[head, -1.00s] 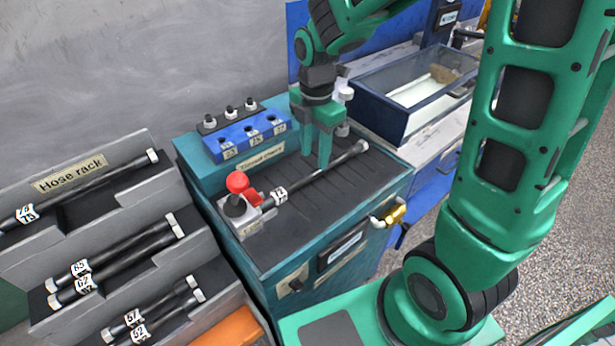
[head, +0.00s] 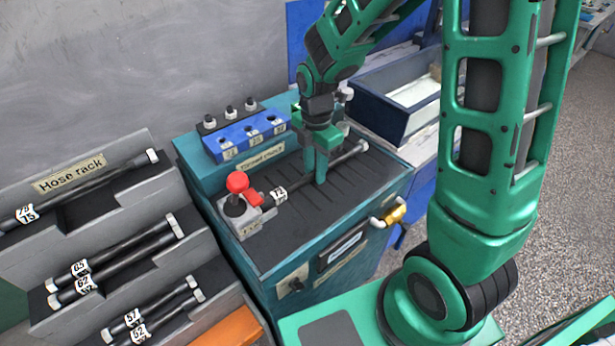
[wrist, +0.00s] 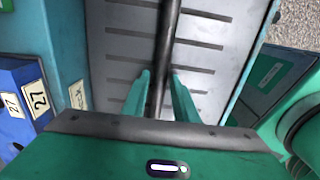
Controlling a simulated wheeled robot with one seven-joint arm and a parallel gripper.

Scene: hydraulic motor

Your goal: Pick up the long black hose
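The long black hose (head: 324,169) lies on the dark grooved top of the teal bench. It has a light metal fitting at its upper right end and a white number tag near its lower left end. My gripper (head: 317,175) is lowered over the hose, right of its middle, with its green fingers pointing down. In the wrist view, the hose (wrist: 168,35) runs between the two fingertips (wrist: 161,80). It lies close to the right finger, and a small gap shows at the left finger. The gripper appears open around the hose.
A red-knobbed fixture (head: 238,195) stands at the hose's left end. A blue block with numbered holes (head: 245,140) is behind the hose. The hose rack (head: 110,210) with several hoses is at left.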

